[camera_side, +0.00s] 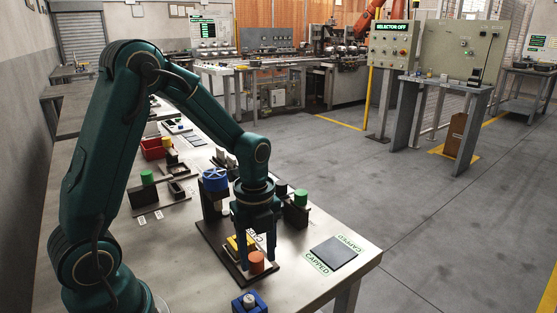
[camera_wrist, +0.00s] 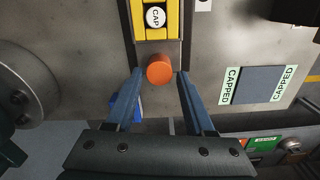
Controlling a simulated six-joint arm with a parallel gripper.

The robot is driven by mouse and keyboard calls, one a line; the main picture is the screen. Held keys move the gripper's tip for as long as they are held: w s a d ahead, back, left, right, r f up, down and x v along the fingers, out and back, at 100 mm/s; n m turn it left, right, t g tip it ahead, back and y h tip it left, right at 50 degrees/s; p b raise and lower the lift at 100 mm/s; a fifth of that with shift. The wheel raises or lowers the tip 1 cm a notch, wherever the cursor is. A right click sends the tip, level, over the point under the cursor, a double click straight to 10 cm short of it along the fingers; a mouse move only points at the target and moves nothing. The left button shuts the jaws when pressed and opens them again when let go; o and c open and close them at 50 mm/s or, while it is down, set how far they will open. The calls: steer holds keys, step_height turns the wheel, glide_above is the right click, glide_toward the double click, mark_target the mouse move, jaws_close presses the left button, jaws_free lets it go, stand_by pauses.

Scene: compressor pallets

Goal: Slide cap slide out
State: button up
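The cap slide shows in the wrist view as a yellow channel (camera_wrist: 173,20) with a white disc marked CAP (camera_wrist: 155,17) in it. An orange knob (camera_wrist: 160,70) stands at its near end. In the side view the orange knob (camera_side: 256,263) and a bit of the yellow slide (camera_side: 234,244) show on a dark base plate (camera_side: 222,250), partly hidden by my gripper. My gripper (camera_side: 257,259) points down there. In the wrist view its two fingers (camera_wrist: 160,76) are apart, one on each side of the knob, with thin gaps visible. Nothing appears held.
A dark square pad (camera_side: 334,252) with CAPPED labels lies to the right of the base plate. A post with a blue round top (camera_side: 215,179) and a green cylinder on a dark block (camera_side: 300,197) stand close behind. A blue block (camera_side: 246,304) is at the front edge.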

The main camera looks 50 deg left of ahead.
steer(key=shift+o, duration=0.2)
steer(key=shift+r, duration=2.55)
steer(key=s+d+r+n+t, duration=0.5)
steer(key=s+r+n, duration=0.2)
steer(key=n, duration=1.2)
steer(key=shift+s+r+n+t, duration=0.3)
steer(key=shift+s+r+n, duration=0.1)
steer(key=shift+s, duration=0.7)
